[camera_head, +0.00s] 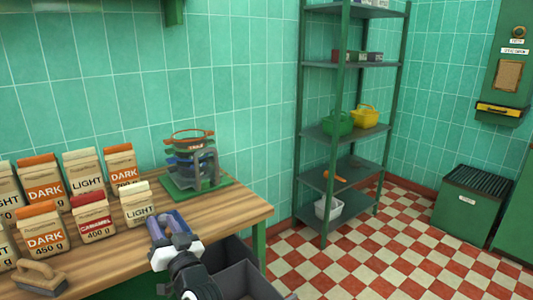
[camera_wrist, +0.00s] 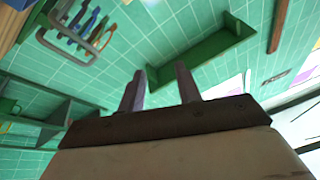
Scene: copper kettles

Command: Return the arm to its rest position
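My gripper (camera_head: 168,222) is near the front right edge of the wooden counter (camera_head: 235,205), in front of the small LIGHT bag (camera_head: 138,205). In the wrist view the two fingers of my gripper (camera_wrist: 160,72) stand apart with nothing between them. That view looks tilted toward the tiled wall and a green wall shelf (camera_wrist: 205,55). My arm comes up from the bottom of the head view, and most of it is out of frame.
Several paper bags, including a red-topped CARAMEL bag (camera_head: 94,219), stand on the counter's left. A wooden-handled brush (camera_head: 40,277) lies at the front left. A green-based rack (camera_head: 196,180) stands behind my gripper. A dark open container (camera_head: 240,278) is below right. A green shelving unit (camera_head: 328,180) stands right.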

